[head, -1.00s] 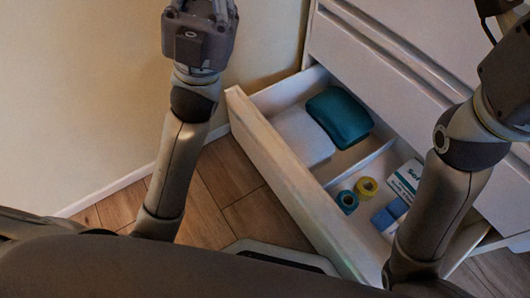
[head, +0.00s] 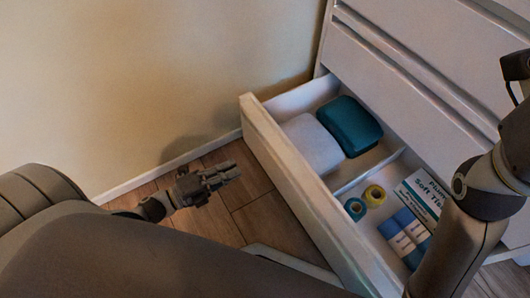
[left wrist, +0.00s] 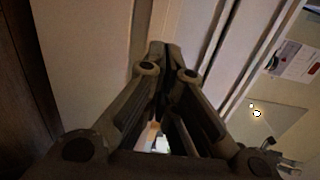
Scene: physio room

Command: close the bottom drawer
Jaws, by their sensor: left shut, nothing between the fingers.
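The bottom drawer (head: 296,180) of the white chest is pulled out, and its contents show from above. My left gripper (head: 232,171) is low over the wooden floor, in front of and apart from the drawer's front panel, near its far left end. Its fingers point right, toward the panel. In the left wrist view my left gripper (left wrist: 165,52) is shut and empty, with pale panels beyond its tips. My right arm reaches up at the right edge of the head view, in front of the drawer's near end; its gripper is out of the picture.
The closed drawer fronts (head: 420,70) rise above. A beige wall (head: 170,70) stands left. Floor (head: 215,225) before the drawer is clear.

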